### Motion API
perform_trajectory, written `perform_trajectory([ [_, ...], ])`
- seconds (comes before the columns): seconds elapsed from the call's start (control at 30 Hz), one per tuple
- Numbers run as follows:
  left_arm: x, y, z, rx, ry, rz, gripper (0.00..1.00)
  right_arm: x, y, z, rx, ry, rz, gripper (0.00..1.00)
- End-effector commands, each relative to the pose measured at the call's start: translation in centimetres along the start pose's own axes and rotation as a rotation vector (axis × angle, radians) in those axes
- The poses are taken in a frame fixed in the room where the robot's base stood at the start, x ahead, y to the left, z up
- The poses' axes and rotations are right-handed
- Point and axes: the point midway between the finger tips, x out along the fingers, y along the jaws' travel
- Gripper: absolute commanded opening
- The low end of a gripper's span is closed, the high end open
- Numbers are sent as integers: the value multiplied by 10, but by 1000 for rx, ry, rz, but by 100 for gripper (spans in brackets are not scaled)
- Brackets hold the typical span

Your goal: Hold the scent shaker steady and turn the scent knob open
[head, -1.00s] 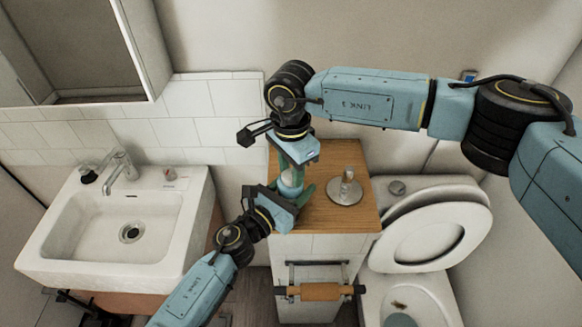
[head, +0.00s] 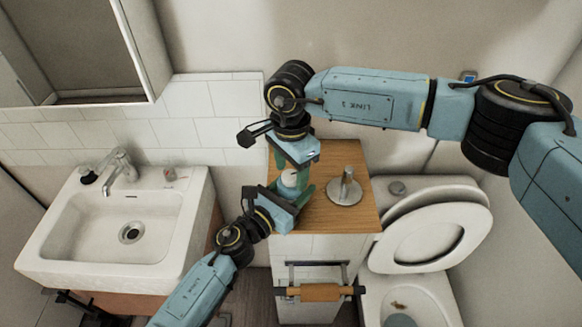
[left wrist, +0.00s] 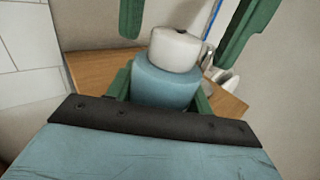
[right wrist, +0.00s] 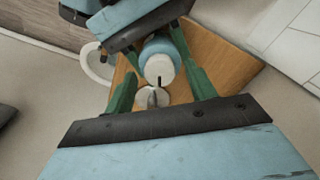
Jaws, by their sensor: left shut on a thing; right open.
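The scent shaker has a blue-teal cylindrical body (left wrist: 165,88) and a white knob (left wrist: 175,50) on top. It stands upright on the wooden cabinet top, partly covered by my grippers in the head view (head: 290,179). My left gripper (head: 289,192) is shut on the body from the front, with a green finger on each side. My right gripper (head: 292,170) is over the shaker from above. In the right wrist view its green fingers (right wrist: 157,62) are apart, one on each side of the knob, with gaps between.
A metal holder with a round base (head: 345,191) stands on the wooden top (head: 325,220), just right of the shaker. A sink (head: 130,235) is at left and a toilet (head: 430,235) at right. A toilet-roll bar (head: 320,292) is on the cabinet front.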

Motion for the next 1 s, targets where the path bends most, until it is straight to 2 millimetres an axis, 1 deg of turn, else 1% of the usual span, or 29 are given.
perform_trajectory([
  [0.07,0,0,-1,0,3,0,25,-5,0,0,0,0,-2,56],
  [0.17,0,0,-2,0,3,0,25,-18,-1,-1,-1,2,-3,56],
  [0.4,0,0,-1,0,3,0,25,-69,-1,0,0,1,-5,56],
  [0.6,0,0,-1,0,2,0,25,-104,0,0,1,1,-3,56],
  [0.7,0,0,-1,0,2,0,25,-114,0,0,1,1,-2,56],
  [0.8,0,0,-1,0,2,0,25,-119,0,0,0,1,-1,56],
  [1.0,0,0,-1,0,2,0,25,-120,0,0,0,0,-1,56],
])
